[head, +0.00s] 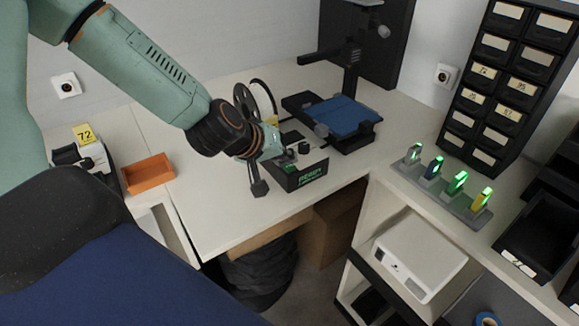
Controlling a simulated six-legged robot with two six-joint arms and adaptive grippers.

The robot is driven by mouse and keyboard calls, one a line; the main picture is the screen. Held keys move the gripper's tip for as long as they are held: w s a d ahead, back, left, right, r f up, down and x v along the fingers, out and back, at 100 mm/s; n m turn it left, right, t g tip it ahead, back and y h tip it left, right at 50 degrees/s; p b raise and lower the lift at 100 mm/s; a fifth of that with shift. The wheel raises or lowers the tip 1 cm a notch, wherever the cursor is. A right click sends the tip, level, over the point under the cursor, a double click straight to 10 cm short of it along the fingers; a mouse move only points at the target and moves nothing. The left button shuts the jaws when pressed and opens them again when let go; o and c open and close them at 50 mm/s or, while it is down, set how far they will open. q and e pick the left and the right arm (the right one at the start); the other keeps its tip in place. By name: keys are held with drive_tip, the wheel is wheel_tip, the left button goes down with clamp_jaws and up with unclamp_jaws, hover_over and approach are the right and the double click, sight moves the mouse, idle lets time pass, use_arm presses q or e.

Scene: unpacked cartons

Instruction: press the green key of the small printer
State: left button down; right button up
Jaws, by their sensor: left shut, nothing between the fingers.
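A small white and black printer (72,158) stands at the far left of the bench, with a yellow label marked 72 (83,134) above it. It is partly cut off by my arm, and its green key is too small to make out clearly. My left gripper (258,187) is shut and empty. It hangs over the middle of the bench, well to the right of that printer, beside a black box with green lettering (308,175). My right gripper is not in view.
An orange tray (149,173) lies right of the small printer. A spool (262,98) and a 3D printer with a blue bed (342,116) stand behind my gripper. A rack with several lit items (440,196), black drawers (508,88) and a white device (418,254) are at right.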

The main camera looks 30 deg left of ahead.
sight(286, 167)
use_arm(q)
drive_tip(key=shift+f+b, duration=0.45)
drive_tip(key=shift+f, duration=0.1)
idle(0.8)
drive_tip(key=shift+r, duration=0.1)
drive_tip(key=shift+r+p, duration=0.9)
drive_tip(key=shift+p, duration=0.15)
wheel_tip(286, 167, up, 5)
drive_tip(key=p, duration=0.5)
drive_tip(key=shift+r, duration=0.1)
idle(0.6)
